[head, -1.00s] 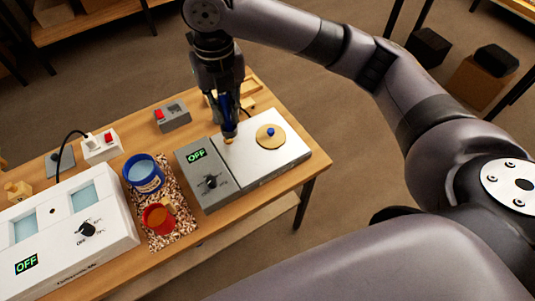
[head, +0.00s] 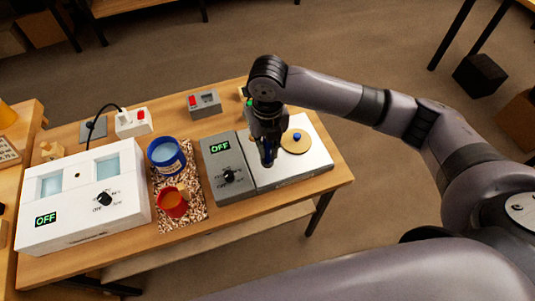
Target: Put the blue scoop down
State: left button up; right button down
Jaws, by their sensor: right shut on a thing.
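My right gripper (head: 267,158) is over the left part of the hot plate's silver top (head: 312,168). It is shut on the blue scoop (head: 267,152), of which only a small blue part shows between the fingers. The rest of the scoop is hidden by the gripper and wrist. I cannot tell whether the scoop touches the plate. My left gripper is not in view.
A wooden disc with a blue knob (head: 297,137) lies on the plate's right part. A blue tub (head: 166,158) and a red cup (head: 172,203) stand on a speckled mat (head: 190,212). A white heater box (head: 82,204) is at left. Bare wood (head: 262,203) lies in front.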

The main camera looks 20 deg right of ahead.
aim_at(267, 157)
jog(key=shift+f, duration=0.6)
notch_tip(267, 157, down, 3)
jog(key=shift+f, duration=0.2)
jog(key=shift+f, duration=0.15)
jog(key=c, duration=1.6)
grip_release()
notch_tip(267, 157, up, 12)
jog(key=shift+r+b, duration=0.15)
jog(key=shift+b, duration=0.65)
